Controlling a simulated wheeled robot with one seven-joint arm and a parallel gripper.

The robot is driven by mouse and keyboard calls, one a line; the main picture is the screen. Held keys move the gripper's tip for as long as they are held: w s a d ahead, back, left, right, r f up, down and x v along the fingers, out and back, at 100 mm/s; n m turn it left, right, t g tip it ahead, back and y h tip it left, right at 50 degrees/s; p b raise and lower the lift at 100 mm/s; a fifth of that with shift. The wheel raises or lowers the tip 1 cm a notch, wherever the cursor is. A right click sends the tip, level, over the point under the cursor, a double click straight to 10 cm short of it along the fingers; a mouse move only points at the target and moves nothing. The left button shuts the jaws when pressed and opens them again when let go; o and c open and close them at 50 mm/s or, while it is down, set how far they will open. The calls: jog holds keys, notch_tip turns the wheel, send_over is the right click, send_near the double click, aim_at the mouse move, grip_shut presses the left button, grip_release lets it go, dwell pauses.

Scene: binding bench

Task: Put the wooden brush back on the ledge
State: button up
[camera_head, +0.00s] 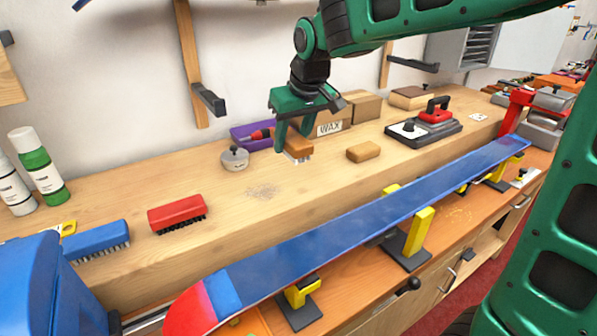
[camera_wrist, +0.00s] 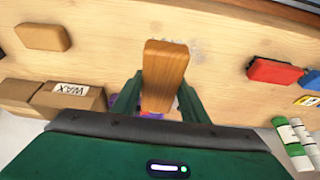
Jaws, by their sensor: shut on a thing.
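The wooden brush (camera_head: 298,148) is a brown wooden block with pale bristles underneath. My gripper (camera_head: 292,142) is shut on it, over the wooden ledge (camera_head: 225,200) behind the ski-like board. In the wrist view the brush (camera_wrist: 165,75) sticks out from between the two green fingers (camera_wrist: 160,105). The bristles are at or just above the ledge top; I cannot tell whether they touch. A patch of pale crumbs (camera_head: 263,191) lies on the ledge to the left of the brush.
On the ledge are a red brush (camera_head: 177,213), a blue brush (camera_head: 97,240), a round grey tin (camera_head: 234,159), a purple tray (camera_head: 243,133), a tan block (camera_head: 363,152), a WAX box (camera_head: 328,122) and an iron (camera_head: 434,112). The blue board (camera_head: 350,226) lies in front. Bare ledge shows around the crumbs.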

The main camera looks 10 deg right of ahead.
jog(key=shift+w+a, duration=0.15)
jog(key=shift+a, duration=0.1)
jog(key=shift+a, duration=0.1)
jog(key=w+d+f, duration=0.2)
jog(key=d, duration=0.1)
jog(key=w+d+f, duration=0.1)
jog(key=d+f, duration=0.1)
jog(key=d, duration=0.1)
jog(key=w+d+f, duration=0.2)
jog(key=d+f, duration=0.1)
jog(key=d, duration=0.1)
jog(key=shift+w, duration=0.3)
jog(key=shift+f, duration=2)
jog(key=o, duration=1.2)
jog(key=shift+f, duration=0.1)
